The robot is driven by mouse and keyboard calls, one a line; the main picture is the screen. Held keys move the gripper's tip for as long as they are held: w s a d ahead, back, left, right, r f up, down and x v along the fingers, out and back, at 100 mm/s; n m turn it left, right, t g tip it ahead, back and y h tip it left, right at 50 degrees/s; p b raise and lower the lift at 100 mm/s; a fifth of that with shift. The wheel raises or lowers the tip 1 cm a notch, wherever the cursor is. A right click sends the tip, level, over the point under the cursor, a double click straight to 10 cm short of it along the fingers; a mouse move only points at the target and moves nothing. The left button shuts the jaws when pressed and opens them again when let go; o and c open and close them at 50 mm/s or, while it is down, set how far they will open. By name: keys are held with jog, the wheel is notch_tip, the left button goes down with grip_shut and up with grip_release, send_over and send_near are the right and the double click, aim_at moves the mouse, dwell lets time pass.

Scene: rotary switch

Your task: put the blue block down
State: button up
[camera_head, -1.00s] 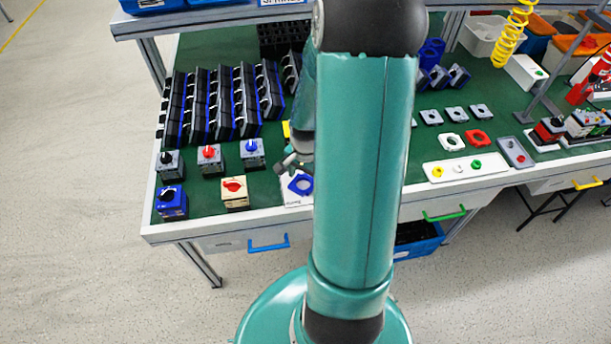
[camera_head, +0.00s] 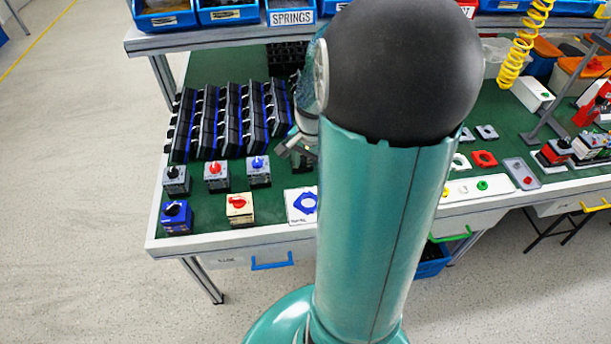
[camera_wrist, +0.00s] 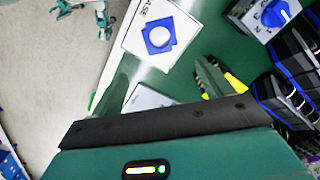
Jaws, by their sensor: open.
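A flat blue square piece with a round hole (camera_head: 304,203) lies on a white card (camera_head: 291,217) at the front edge of the green bench. The wrist view shows the blue piece (camera_wrist: 172,44) on the card (camera_wrist: 131,45), which is marked "BASE". My gripper (camera_head: 296,147) is above and behind the card, apart from the blue piece, partly hidden by my arm. In the wrist view my gripper (camera_wrist: 220,79) is open with nothing seen between its fingers.
Grey switches with black (camera_head: 176,180), red (camera_head: 216,176) and blue (camera_head: 258,170) knobs stand left of the card, near a cream block with a red knob (camera_head: 240,208). Dark racks (camera_head: 225,120) fill the bench behind. Blue bins (camera_head: 228,11) sit on the shelf above.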

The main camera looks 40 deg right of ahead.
jog(key=s+a+r+n+t, duration=0.2)
jog(key=a+r+n, duration=0.6)
jog(key=a, duration=0.4)
jog(key=s+a+r+n+t, duration=0.3)
jog(key=a+r+n, duration=0.4)
jog(key=a+r, duration=0.2)
jog(key=a, duration=0.2)
jog(key=shift+a+r+n+t, duration=0.25)
jog(key=shift+a+n+t, duration=0.05)
jog(key=shift+a+n, duration=0.1)
jog(key=shift+c, duration=0.2)
